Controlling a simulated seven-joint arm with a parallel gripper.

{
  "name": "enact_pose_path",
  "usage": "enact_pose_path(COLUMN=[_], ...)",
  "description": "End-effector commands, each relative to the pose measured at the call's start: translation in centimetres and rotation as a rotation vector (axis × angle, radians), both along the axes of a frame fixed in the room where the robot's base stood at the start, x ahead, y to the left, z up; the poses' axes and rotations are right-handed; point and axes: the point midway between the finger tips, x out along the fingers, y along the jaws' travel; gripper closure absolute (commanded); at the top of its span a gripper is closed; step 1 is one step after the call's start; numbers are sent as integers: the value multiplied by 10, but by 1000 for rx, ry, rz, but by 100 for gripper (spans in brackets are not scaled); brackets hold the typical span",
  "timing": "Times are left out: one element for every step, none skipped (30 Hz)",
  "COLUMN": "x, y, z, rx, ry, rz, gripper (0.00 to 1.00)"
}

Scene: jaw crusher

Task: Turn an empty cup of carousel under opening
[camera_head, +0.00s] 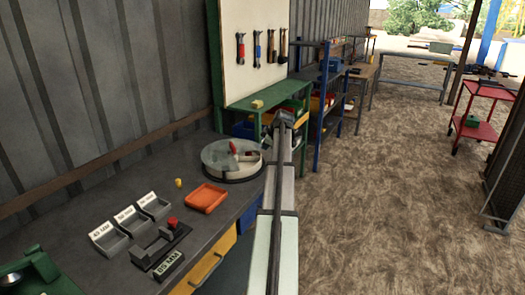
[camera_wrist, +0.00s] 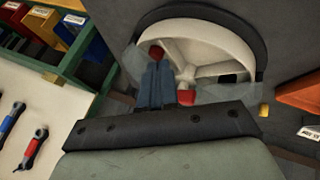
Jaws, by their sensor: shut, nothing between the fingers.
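The carousel (camera_head: 214,168) is a round, pale drum on a dark base at the back of the workbench. In the wrist view the carousel (camera_wrist: 210,50) shows pale spoke-like walls dividing it into cups, with a dark rim around it. A red part (camera_wrist: 187,97) shows by its hub, and a darker red part (camera_wrist: 156,52) shows just beyond my fingertips. My gripper (camera_wrist: 154,68) is shut and empty, with its fingers reaching over the carousel's dividers. I cannot tell whether the fingers touch a wall. The fingers hide part of the cups, and no opening is clearly visible.
An orange tray (camera_head: 205,198) and a small yellow piece (camera_head: 178,183) lie in front of the carousel. Labelled grey bins (camera_head: 112,240) and a black fixture with a red knob (camera_head: 173,222) stand nearer. A green rack (camera_head: 262,102) stands behind.

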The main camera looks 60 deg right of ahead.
Motion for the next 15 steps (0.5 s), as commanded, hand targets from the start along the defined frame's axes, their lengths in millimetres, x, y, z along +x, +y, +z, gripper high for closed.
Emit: enact_pose_path(x=[-3,-4,-5,-5,-5,-4,-3,-2,-1,0,1,2,3,4,6], y=[1,1,2,4,7,11,14,17,20,22,22,22,22,22,21], z=[4,5,7,7,7,7,6,6,6,5,5,4,2,1,-2], rx=[-1,-1,0,0,1,2,1,2,2,1,1,0,1,1,1], ry=[0,0,-1,0,1,1,1,2,2,0,0,0,0,0,0], rz=[0,0,5,16,34,65,88,109,132,146,153,159,161,161,160], gripper=[100,100,100,100,100,100,100,100,100,100,100,100,100,100,100])
